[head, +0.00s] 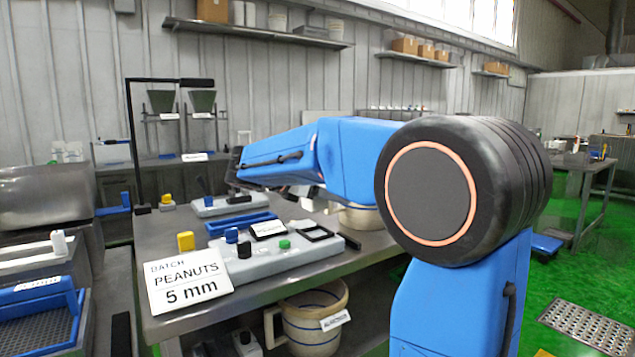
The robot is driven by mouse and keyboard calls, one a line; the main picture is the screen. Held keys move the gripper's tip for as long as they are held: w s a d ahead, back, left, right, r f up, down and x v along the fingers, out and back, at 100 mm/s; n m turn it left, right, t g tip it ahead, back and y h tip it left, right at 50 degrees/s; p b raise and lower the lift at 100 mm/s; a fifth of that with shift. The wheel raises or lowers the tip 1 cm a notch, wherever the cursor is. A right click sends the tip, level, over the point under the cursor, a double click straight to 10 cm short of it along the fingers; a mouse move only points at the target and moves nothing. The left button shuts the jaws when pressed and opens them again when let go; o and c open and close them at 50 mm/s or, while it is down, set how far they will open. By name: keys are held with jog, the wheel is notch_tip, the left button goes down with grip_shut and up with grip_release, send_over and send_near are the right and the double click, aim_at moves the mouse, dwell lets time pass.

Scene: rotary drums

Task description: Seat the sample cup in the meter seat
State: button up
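My blue arm reaches left over the bench from the right side. My gripper (234,172) is dark and small at the arm's far end, above the back part of the bench. Its fingers are too small and shadowed to tell whether they are open or hold anything. A grey bench unit (285,262) has a green knob, a labelled panel and a black-framed square; it may be the meter, but I cannot tell for sure. I cannot make out the sample cup or the meter seat.
A card (188,285) reading "PEANUTS 5 mm" leans at the bench's front left. A blue tray (240,222) and another grey unit (222,206) lie behind. A thin black post (134,150) rises at the left. A labelled jug (312,322) stands below the benchtop.

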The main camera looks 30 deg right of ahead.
jog(key=shift+s+a+f, duration=0.1)
jog(key=shift+s+f, duration=0.2)
jog(key=shift+s, duration=0.25)
jog(key=shift+f, duration=3.25)
jog(key=shift+f, duration=0.2)
jog(key=o, duration=1.2)
jog(key=shift+a, duration=0.1)
